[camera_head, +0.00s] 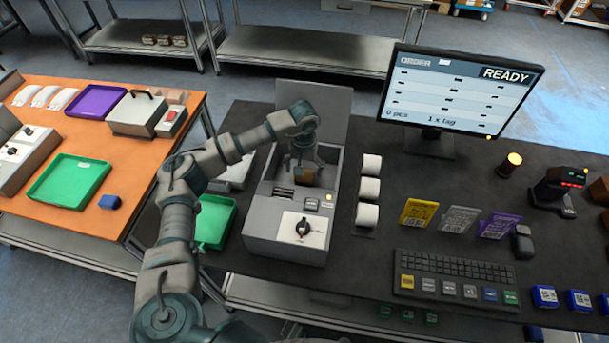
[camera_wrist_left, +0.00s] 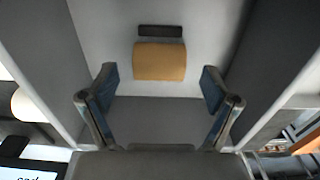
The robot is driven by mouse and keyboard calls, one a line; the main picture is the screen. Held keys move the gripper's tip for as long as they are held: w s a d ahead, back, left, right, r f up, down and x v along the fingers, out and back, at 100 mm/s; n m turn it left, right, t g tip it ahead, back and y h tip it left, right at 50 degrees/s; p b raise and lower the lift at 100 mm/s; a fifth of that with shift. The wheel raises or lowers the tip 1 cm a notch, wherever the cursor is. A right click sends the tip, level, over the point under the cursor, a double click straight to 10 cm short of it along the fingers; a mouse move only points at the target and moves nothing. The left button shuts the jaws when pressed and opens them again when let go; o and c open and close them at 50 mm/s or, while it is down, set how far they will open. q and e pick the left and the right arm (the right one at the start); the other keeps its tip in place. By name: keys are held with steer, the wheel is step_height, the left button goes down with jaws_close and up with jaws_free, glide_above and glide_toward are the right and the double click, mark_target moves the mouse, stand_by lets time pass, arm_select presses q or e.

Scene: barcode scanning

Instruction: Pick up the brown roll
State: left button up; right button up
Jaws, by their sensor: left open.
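The brown roll (camera_wrist_left: 160,62) lies inside the open printer (camera_head: 284,226), in its grey bay; in the left wrist view it sits ahead of my fingers, beside a dark slot. In the head view the brown roll (camera_head: 304,175) shows just below my gripper, partly covered by it. My left gripper (camera_head: 304,160) reaches down into the printer bay. In the left wrist view its two blue-padded fingers (camera_wrist_left: 160,92) are spread apart, with nothing between them. My right gripper is not in view.
The printer's lid (camera_head: 328,108) stands raised behind the bay, and the bay's walls rise close on both sides. Several white rolls (camera_head: 369,188) stand just right of the printer. A green tray (camera_head: 214,222) is at its left. A monitor (camera_head: 456,92) and keyboard (camera_head: 455,277) are farther right.

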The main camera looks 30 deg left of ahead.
arm_select(q)
steer(key=shift+f, duration=0.9)
steer(key=c, duration=1)
